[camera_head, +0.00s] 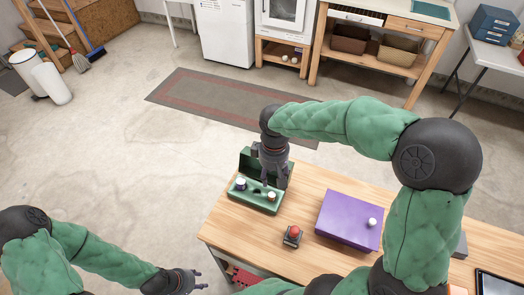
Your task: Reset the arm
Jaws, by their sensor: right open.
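My right arm comes in from the right and reaches over the wooden table. Its right gripper (267,184) points down above the open green case (241,196), fingers apart, with nothing visible between them. The gripper hides part of the case and its raised lid. My left gripper (204,280) is low at the bottom, left of the table edge, with its fingers spread and empty.
The green case holds small white-topped items. On the wooden table (317,178) are a red button on a dark base (292,236), a purple box (345,222) with a white knob (372,222), and a dark tablet (497,286). Open floor lies left.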

